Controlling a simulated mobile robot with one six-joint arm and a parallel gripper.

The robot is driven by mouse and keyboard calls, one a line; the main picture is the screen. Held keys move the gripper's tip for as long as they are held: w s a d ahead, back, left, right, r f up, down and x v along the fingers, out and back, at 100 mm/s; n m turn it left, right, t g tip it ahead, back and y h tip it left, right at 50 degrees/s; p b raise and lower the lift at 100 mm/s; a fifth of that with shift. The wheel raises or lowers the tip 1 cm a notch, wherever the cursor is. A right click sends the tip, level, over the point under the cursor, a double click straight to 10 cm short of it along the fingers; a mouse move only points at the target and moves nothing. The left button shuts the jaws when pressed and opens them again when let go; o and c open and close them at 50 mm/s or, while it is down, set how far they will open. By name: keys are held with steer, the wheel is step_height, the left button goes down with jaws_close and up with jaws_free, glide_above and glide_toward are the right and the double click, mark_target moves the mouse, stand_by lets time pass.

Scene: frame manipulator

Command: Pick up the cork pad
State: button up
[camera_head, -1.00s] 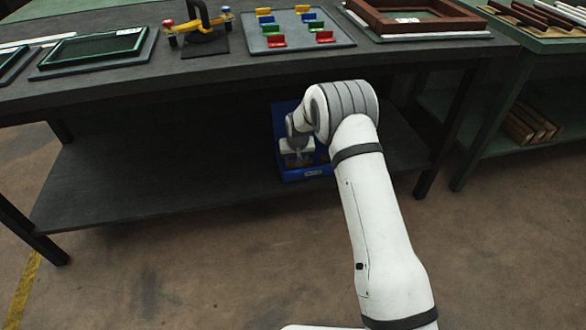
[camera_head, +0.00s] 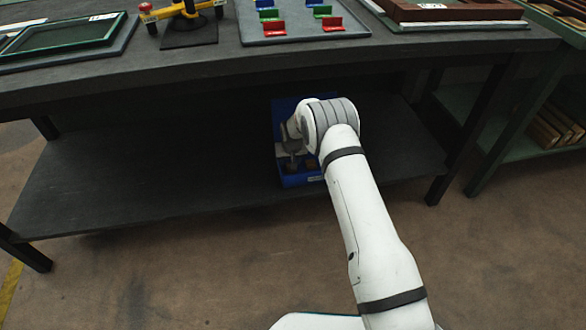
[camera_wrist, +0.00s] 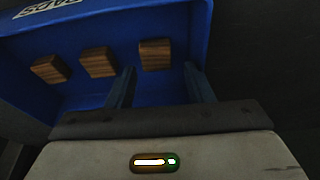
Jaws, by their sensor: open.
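Three brown cork pads lie in a blue bin (camera_wrist: 85,18): one at the left (camera_wrist: 51,69), one in the middle (camera_wrist: 98,62) and one at the right (camera_wrist: 155,54) in the wrist view. My gripper (camera_wrist: 158,70) is open and empty, its two dark fingers pointing into the bin. The right pad shows between and just beyond the fingertips; I cannot tell whether they touch it. In the head view the blue bin (camera_head: 284,112) stands on the bench's lower shelf, partly hidden by my arm. A brown pad (camera_head: 311,163) shows there near my gripper.
The lower shelf (camera_head: 150,170) is bare to the left of the bin. The dark bench top (camera_head: 200,75) overhangs the bin and my arm reaches in under it. A tray of coloured clips (camera_head: 300,22) lies above. A green rack (camera_head: 510,120) stands at the right.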

steer(key=b+x, duration=0.1)
steer(key=x, duration=0.3)
steer(key=shift+w+d+f+b, duration=0.2)
steer(key=shift+b, duration=0.2)
steer(key=c, duration=0.7)
steer(key=shift+r, duration=0.1)
steer(key=shift+c, duration=0.2)
